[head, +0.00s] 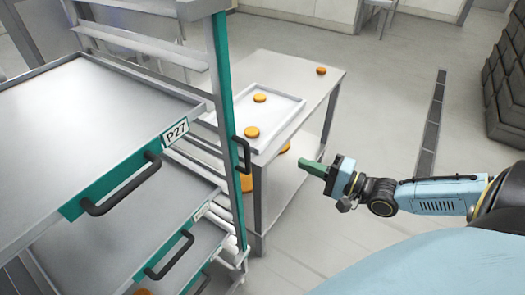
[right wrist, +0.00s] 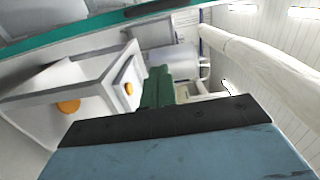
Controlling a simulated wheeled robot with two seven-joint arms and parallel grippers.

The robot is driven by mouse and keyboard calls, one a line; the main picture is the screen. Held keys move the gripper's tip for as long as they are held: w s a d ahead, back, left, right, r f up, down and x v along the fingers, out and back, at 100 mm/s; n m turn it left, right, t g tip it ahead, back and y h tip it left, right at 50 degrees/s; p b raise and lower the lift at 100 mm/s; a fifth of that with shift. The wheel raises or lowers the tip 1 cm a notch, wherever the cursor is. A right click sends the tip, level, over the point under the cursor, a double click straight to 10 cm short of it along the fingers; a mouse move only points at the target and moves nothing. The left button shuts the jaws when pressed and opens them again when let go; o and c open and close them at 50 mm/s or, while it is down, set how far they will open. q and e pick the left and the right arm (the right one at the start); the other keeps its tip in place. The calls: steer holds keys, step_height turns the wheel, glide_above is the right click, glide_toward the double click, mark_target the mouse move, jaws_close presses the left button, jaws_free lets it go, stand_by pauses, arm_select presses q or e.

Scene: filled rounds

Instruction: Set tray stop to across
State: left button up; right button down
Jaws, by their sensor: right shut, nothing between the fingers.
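A tall metal rack with a green front post (head: 224,110) stands on the left in the head view and holds pulled-out trays. A black U-shaped fitting (head: 242,155) sits upright on the post; I cannot tell whether it is the tray stop or a handle. No other part shows clearly as a tray stop. My right gripper (head: 304,166) is shut and empty, with green fingers pointing left toward the post, well apart from it. The fingers also show shut in the right wrist view (right wrist: 158,84). My left gripper is out of view.
The upper tray (head: 75,130) has a P27 label and a black handle (head: 122,190); lower trays jut out below. A metal table (head: 315,80) with a white tray (head: 275,98) and orange rounds stands behind the post. Dark stacked crates (head: 505,85) stand far right. Floor between is clear.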

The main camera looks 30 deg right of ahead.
steer(key=shift+a+r, duration=0.15)
steer(key=shift+r, duration=0.15)
steer(key=w+a+p, duration=0.1)
steer(key=w+a, duration=0.7)
steer(key=shift+w, duration=0.15)
stand_by(0.5)
steer(key=shift+a, duration=0.1)
